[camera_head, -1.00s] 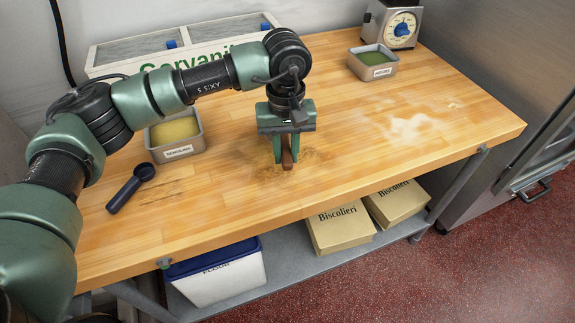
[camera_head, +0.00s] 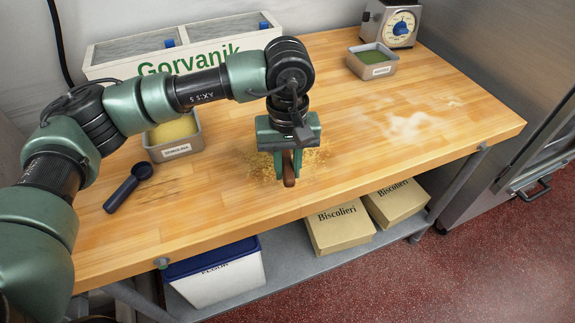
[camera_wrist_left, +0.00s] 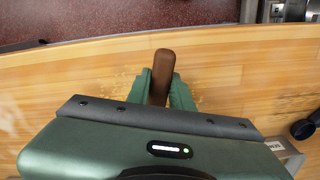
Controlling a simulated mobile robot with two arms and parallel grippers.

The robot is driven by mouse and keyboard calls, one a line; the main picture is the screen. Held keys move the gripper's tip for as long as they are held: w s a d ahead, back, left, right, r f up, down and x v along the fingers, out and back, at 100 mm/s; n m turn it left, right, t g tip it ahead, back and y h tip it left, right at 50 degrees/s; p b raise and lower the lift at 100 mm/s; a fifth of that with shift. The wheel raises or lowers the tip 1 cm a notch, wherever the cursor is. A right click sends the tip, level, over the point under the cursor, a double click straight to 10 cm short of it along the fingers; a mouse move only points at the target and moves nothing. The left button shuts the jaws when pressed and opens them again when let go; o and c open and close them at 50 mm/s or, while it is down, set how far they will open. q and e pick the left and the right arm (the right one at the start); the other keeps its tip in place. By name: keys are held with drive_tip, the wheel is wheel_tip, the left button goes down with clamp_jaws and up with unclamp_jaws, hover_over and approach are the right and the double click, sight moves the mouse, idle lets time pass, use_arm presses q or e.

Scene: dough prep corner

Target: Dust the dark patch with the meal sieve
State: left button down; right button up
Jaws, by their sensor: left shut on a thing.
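My left gripper (camera_head: 287,163) is shut on a brown handle (camera_head: 289,181), which I take for the meal sieve's. The handle's rounded end also shows between the green fingers in the left wrist view (camera_wrist_left: 164,66). The sieve's bowl and mesh are hidden behind the gripper. The patch (camera_head: 262,167) lies on the worktop around and behind the gripper and is speckled with golden meal. Its middle is hidden by the fingers. Golden specks also show beside the fingers in the left wrist view (camera_wrist_left: 121,78). My right gripper is not in view.
A tin of yellow meal (camera_head: 174,151) and a dark scoop (camera_head: 128,188) are to the left. A tin with green contents (camera_head: 373,70) and a dial scale (camera_head: 391,27) stand at the back right. White flour (camera_head: 410,125) marks the right worktop (camera_head: 465,118).

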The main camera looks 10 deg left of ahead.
sight(285, 153)
use_arm(q)
drive_tip(key=w+b, duration=0.1)
drive_tip(key=w, duration=0.1)
drive_tip(key=w+a, duration=0.1)
drive_tip(key=w, duration=0.1)
drive_tip(key=shift+a+f+b, duration=0.1)
drive_tip(key=shift+a+b, duration=0.05)
drive_tip(key=shift+b, duration=0.2)
drive_tip(key=shift+w+a, duration=0.1)
drive_tip(key=shift+w, duration=0.2)
drive_tip(key=shift+s, duration=0.2)
drive_tip(key=shift+w+r+p, duration=0.1)
drive_tip(key=shift+r+p, duration=0.25)
drive_tip(key=shift+r, duration=0.3)
drive_tip(key=shift+r+p, duration=1.15)
drive_tip(key=shift+r, duration=1.35)
drive_tip(key=shift+f, duration=0.1)
